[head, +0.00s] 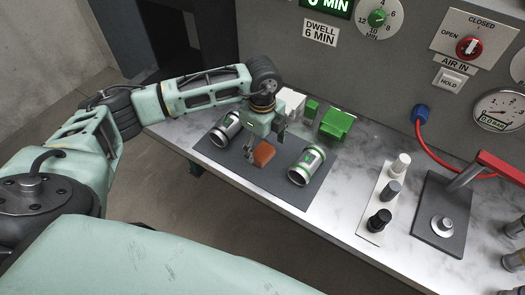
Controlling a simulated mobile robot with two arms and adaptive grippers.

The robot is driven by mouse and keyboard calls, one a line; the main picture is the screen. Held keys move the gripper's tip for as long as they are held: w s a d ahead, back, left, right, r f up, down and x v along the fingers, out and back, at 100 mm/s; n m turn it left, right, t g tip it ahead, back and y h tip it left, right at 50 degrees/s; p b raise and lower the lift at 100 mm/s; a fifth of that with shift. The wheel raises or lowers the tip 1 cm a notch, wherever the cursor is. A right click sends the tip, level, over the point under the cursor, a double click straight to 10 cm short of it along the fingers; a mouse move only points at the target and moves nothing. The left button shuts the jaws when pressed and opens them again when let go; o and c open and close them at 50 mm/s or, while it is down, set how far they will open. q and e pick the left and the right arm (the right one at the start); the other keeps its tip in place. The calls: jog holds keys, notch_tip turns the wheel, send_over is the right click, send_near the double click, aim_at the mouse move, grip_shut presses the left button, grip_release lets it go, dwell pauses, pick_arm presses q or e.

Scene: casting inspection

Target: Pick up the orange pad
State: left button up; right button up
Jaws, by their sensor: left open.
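The orange pad (264,154) lies on the dark grey mat (233,168) on the marble-look bench. It sits between two metal cans. My left gripper (265,149) points down over the pad with its jaws open. One finger shows at the pad's left side and another part reaches down behind it. I cannot tell whether the fingers touch the pad. My right gripper is out of view.
Green blocks (336,123) and a white block (291,102) are behind. A white strip (372,222) with knobs and a red-handled press (443,226) are right.

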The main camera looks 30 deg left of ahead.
aim_at(262, 151)
pick_arm(q)
jog(key=shift+d+f, duration=0.1)
jog(key=shift+f, duration=1.4)
jog(key=shift+s, duration=0.1)
jog(key=shift+c, duration=0.4)
jog(key=c, duration=1.1)
jog(key=shift+r, duration=0.1)
jog(key=shift+r, duration=0.5)
notch_tip(262, 151, up, 3)
jog(key=shift+f+b, duration=0.15)
jog(key=shift+b, duration=0.5)
jog(key=d+r+b, duration=0.1)
jog(key=d+r, duration=0.1)
jog(key=d, duration=0.1)
jog(key=d+r+b, duration=0.1)
jog(key=d+r, duration=0.1)
jog(key=d, duration=0.2)
jog(key=s+d+r+b, duration=0.1)
jog(key=d+r, duration=0.1)
jog(key=d, duration=0.2)
jog(key=shift+r, duration=0.3)
jog(key=shift+d+r, duration=0.3)
jog(key=shift+d, duration=0.05)
